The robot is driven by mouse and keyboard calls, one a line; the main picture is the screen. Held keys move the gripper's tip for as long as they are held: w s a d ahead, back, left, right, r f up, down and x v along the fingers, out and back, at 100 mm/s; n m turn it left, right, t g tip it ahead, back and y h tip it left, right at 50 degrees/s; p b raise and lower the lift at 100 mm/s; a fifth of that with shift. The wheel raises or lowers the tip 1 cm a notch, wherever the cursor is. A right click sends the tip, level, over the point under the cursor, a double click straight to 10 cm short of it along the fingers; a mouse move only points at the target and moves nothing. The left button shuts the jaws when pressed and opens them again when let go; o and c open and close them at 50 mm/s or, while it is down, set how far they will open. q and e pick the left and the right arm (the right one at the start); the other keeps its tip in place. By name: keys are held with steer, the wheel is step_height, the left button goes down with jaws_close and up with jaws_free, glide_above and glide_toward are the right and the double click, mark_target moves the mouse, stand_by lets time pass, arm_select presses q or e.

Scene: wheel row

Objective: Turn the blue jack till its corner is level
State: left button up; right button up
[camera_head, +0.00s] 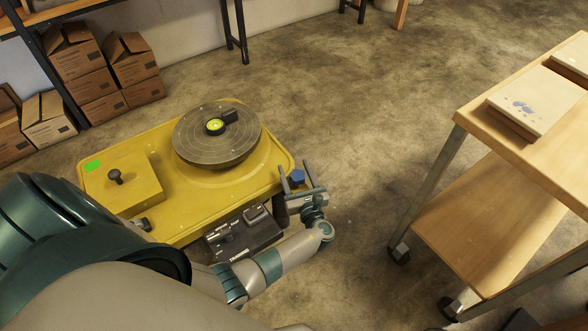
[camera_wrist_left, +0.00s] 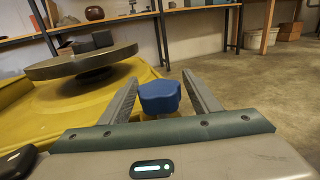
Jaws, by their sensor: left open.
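The blue jack (camera_head: 297,176) is a small blue knob at the right corner of a yellow base plate (camera_head: 190,237). My left gripper (camera_head: 301,178) is open at that corner, with its two fingers on either side of the knob. In the left wrist view the blue jack (camera_wrist_left: 160,96) sits between the open fingers, with a gap visible on both sides. A round grey disc (camera_head: 217,134) with a yellow-green bubble level (camera_head: 215,126) on it stands on the base. My right gripper is not in view.
A dark control box (camera_head: 242,236) stands at the base's near side, beside my left forearm. Cardboard boxes (camera_head: 100,70) are stacked at the back left. Floor between base and cart is clear.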

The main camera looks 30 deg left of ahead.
arm_select(q)
steer(key=shift+w+a, duration=0.25)
steer(key=shift+a, duration=0.05)
steer(key=c, duration=1.1)
steer(key=shift+o, duration=0.2)
